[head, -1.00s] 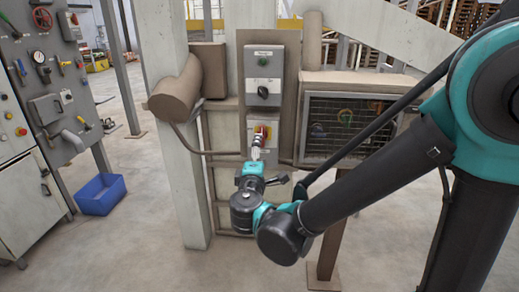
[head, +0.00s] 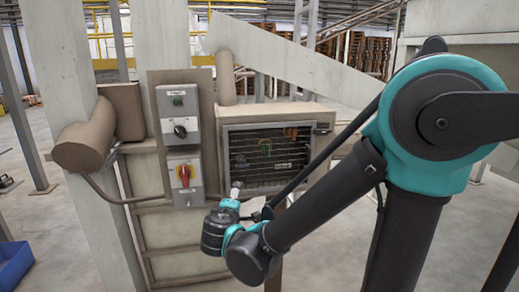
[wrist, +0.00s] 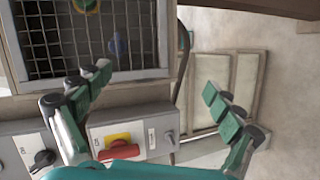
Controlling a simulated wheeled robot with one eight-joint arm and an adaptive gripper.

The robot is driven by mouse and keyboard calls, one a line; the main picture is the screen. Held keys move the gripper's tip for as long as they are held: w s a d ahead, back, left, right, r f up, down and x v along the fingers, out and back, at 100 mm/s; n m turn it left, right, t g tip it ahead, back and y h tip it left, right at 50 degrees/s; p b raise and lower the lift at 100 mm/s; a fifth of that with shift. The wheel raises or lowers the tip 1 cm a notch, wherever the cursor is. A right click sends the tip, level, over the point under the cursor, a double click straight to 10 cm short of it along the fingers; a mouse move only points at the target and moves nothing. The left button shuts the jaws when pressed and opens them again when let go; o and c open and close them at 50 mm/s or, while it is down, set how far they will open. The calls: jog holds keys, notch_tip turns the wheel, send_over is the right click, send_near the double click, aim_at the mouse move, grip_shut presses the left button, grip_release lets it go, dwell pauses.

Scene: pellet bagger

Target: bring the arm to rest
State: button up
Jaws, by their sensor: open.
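My gripper (wrist: 155,80) is open and empty, its two green-padded fingers spread apart in the wrist view. In the head view my gripper (head: 236,190) is small, at the end of my bent arm, right of the lower switch box and in front of the mesh guard's lower left. The red switch handle (head: 184,175) on its yellow plate stands upright in the head view. The handle also shows in the wrist view (wrist: 120,154), near the left finger's base, with no finger around it.
Above the red switch is a grey box (head: 179,112) with a green button and black knob. A mesh guard (head: 268,155) stands close behind my gripper. A brown cylinder (head: 88,140) sticks out at left. A blue bin (head: 12,262) lies on the floor at left.

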jog(key=s+d+f+m+g+h, duration=0.1)
jog(key=d+f+m+g, duration=0.3)
jog(key=d, duration=0.6)
jog(key=s+d+f+m+g+h, duration=0.1)
jog(key=d+f+m+g+h, duration=0.3)
jog(key=d, duration=0.6)
jog(key=s+d+f+m+g+y, duration=0.2)
jog(key=s+d+f+m+y, duration=0.3)
jog(key=s, duration=0.6)
notch_tip(320, 180, down, 3)
jog(key=d+m, duration=0.2)
jog(key=d, duration=0.1)
jog(key=shift+s+f+y, duration=0.15)
jog(key=shift+y, duration=0.25)
